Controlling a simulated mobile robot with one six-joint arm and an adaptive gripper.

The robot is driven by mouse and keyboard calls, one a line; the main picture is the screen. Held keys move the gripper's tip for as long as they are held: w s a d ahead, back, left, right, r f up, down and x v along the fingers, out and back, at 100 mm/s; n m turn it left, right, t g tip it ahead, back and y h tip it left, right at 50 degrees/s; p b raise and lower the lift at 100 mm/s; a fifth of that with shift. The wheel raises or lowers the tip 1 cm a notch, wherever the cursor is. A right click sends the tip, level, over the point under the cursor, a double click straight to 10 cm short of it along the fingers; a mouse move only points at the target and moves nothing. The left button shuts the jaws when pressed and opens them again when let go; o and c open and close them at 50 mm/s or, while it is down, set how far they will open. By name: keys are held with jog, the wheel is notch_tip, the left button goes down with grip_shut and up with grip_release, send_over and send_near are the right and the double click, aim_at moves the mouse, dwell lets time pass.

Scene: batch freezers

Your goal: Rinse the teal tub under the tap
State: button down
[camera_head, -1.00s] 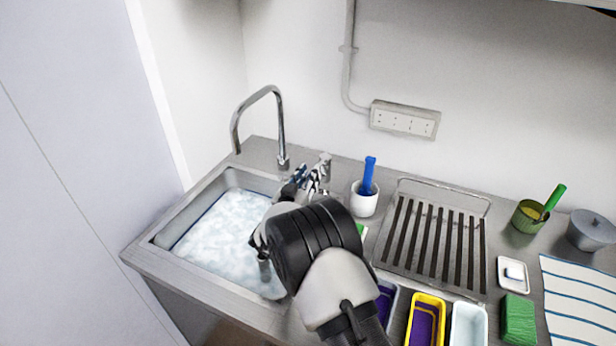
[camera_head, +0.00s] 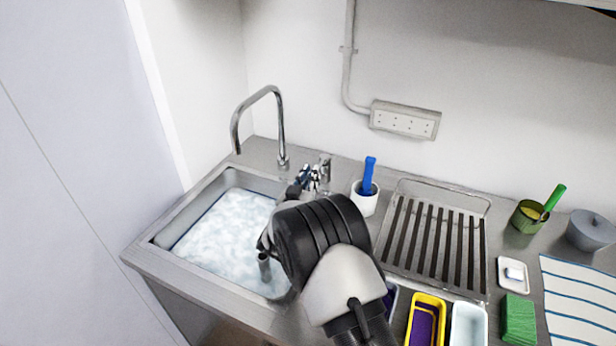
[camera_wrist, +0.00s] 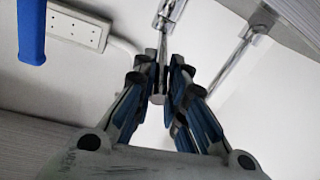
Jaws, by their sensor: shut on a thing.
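The tap (camera_head: 281,125) is a tall chrome gooseneck at the back of the sink, its spout over the basin's left back. Its lever post (camera_head: 325,165) stands to the right of the spout. My gripper (camera_head: 308,178) is at the lever, partly hidden by my arm. In the wrist view my gripper (camera_wrist: 162,100) is closed around the slim metal lever (camera_wrist: 158,90). No water stream shows under the spout. The sink (camera_head: 165,235) holds white foamy water. I cannot pick out a teal tub in either view.
A draining rack (camera_head: 400,232) stands to the right of the tap. In front are a yellow tub (camera_head: 413,325) and a pale tub (camera_head: 468,325). A white cup (camera_head: 363,203) with a blue-handled brush (camera_head: 369,172) is close to my gripper. A green sponge (camera_head: 519,320) lies at right.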

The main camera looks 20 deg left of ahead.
jog(key=shift+d+n+y+b, duration=0.3)
jog(key=shift+d+n+y, duration=0.65)
jog(key=shift+y, duration=0.45)
jog(key=shift+d, duration=0.1)
jog(key=c, duration=1.6)
grip_release()
jog(key=shift+s, duration=0.1)
jog(key=s+d, duration=0.1)
jog(key=s, duration=1.1)
jog(key=shift+d, duration=0.15)
jog(key=shift+w, duration=0.1)
